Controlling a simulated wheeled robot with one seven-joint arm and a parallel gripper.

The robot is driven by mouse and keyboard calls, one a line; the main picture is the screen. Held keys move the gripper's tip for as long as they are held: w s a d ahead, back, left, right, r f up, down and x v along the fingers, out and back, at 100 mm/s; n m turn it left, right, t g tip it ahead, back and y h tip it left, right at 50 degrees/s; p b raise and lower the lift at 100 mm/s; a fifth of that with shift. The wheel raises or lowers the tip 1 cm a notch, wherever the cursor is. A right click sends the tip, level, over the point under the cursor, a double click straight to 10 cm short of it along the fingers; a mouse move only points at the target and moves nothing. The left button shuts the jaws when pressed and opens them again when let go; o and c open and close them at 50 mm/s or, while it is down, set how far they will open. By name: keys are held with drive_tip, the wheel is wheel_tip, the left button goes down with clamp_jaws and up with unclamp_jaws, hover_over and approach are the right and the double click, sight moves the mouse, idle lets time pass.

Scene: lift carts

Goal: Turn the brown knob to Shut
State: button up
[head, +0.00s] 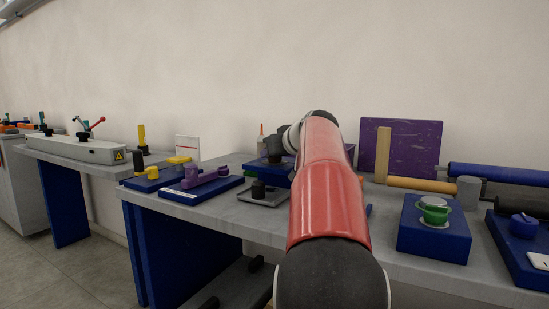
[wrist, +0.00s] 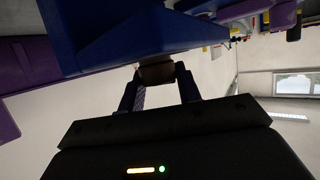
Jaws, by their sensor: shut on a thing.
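The brown knob (wrist: 155,72) shows in the wrist view between my fingertips, on the face of a blue box (wrist: 135,32). My gripper (wrist: 158,80) is shut on the knob, one finger on each side. The knob's pointer and any Shut marking cannot be made out.
The grey bench (head: 245,213) carries a blue box with a green knob (head: 435,214) at right and a purple-handled fixture (head: 192,180) at left. A purple panel (head: 415,145) stands at the back. A blue roller (head: 495,174) lies at far right.

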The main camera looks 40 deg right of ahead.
drive_tip(key=n+y, duration=0.2)
drive_tip(key=shift+d+y, duration=0.15)
drive_tip(key=shift+y, duration=0.25)
drive_tip(key=shift+n+y+p, duration=0.65)
drive_tip(key=shift+n+y, duration=0.55)
drive_tip(key=shift+f, duration=0.1)
drive_tip(key=o, duration=1)
drive_tip(key=shift+s, duration=0.1)
drive_tip(key=v, duration=0.7)
drive_tip(key=shift+s+r, duration=0.2)
drive_tip(key=shift+s, duration=0.05)
